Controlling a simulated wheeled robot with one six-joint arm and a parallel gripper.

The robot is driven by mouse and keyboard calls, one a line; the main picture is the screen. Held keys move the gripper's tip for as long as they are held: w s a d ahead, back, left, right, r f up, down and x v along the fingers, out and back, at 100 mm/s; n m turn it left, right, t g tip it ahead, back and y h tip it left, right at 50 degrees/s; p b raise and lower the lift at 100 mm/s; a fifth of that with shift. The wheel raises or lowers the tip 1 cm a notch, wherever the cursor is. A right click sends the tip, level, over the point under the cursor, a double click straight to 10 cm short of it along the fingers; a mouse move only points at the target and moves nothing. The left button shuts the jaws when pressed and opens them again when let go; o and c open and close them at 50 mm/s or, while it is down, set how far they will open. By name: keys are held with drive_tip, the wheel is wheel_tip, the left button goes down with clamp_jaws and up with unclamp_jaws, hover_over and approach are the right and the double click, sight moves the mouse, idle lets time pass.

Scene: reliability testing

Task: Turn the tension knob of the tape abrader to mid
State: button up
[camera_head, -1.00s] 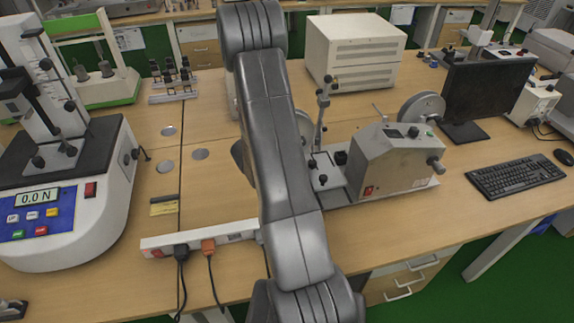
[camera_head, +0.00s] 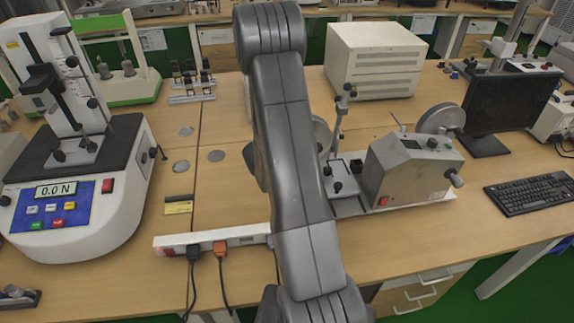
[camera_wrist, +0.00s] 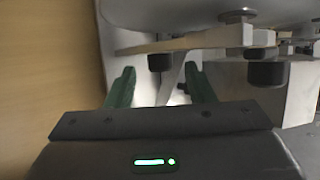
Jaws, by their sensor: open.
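The tape abrader (camera_head: 408,168) is a grey, worn slanted housing on a base plate, with reels, a red switch and an upright post. A dark round knob (camera_head: 455,179) sticks out of its right side; small controls sit on its top. I cannot tell which is the tension knob. My gripper (camera_wrist: 160,87) shows in the wrist view, its two green fingers apart with nothing held. Beyond them are pale metal parts with black knobs, one (camera_wrist: 267,73) right of the fingers and a smaller one (camera_wrist: 159,62) above the gap. My arm hides the gripper in the head view.
A force tester (camera_head: 75,190) stands at the left. A power strip (camera_head: 210,240) with plugged cables lies along the front edge. A white box (camera_head: 375,60) is behind the abrader; a monitor (camera_head: 508,102) and keyboard (camera_head: 530,193) are at the right.

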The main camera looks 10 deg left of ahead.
drive_tip(key=v, duration=1.2)
drive_tip(key=shift+p, duration=0.3)
drive_tip(key=shift+w+f, duration=0.1)
drive_tip(key=shift+f, duration=0.05)
drive_tip(key=x, duration=1.3)
drive_tip(key=shift+w+d+f, duration=0.15)
drive_tip(key=shift+d+f, duration=0.05)
